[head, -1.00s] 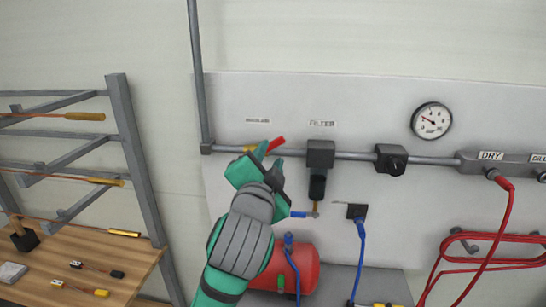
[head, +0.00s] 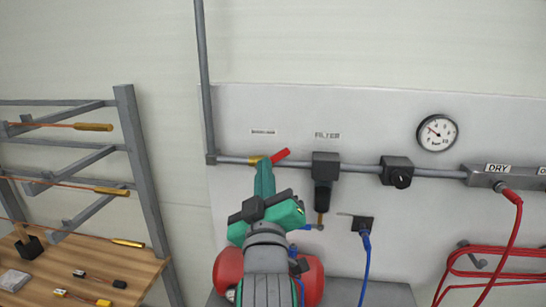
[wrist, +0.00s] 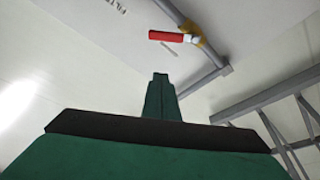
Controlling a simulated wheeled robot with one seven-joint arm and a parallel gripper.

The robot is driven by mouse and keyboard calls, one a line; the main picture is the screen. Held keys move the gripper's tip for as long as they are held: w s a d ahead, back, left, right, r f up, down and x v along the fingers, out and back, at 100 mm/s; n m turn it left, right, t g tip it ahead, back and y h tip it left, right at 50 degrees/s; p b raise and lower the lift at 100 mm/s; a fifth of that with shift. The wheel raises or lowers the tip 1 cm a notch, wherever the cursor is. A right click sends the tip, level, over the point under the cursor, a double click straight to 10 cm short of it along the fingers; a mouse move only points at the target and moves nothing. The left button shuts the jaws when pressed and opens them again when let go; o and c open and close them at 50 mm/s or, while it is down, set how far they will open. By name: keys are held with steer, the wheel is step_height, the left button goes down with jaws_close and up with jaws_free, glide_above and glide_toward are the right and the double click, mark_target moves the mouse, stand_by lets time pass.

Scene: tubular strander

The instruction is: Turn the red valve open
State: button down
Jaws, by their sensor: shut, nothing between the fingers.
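The red valve handle (head: 281,156) slants up to the right from a brass valve body (head: 253,159) on the grey wall pipe. In the wrist view, the red handle (wrist: 166,36) and brass body (wrist: 192,32) are above the fingertips. My gripper (head: 263,161) is shut and empty, its fingers pointing up. In the head view its tips overlap the place where handle and body meet, hiding part of it. In the wrist view, the shut fingertips (wrist: 160,77) appear apart from the handle, with a gap between.
The black filter (head: 325,180) hangs from the pipe just right of the handle. A black regulator (head: 397,173) and a gauge (head: 437,133) are farther right. A red tank (head: 310,278) is below, partly behind my arm. A grey rack (head: 142,170) and wooden bench stand left.

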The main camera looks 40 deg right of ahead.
mark_target(274, 156)
steer(key=shift+n, duration=0.3)
steer(key=shift+w+d+f, duration=0.1)
steer(key=shift+w+d, duration=0.85)
steer(key=shift+d, duration=0.3)
steer(key=shift+w+d+f, duration=0.15)
steer(key=shift+w+d, duration=0.75)
steer(key=shift+d, duration=0.35)
steer(key=shift+w+d+f, duration=0.1)
steer(key=shift+w+d, duration=0.85)
steer(key=shift+d, duration=0.3)
steer(key=shift+d, duration=0.1)
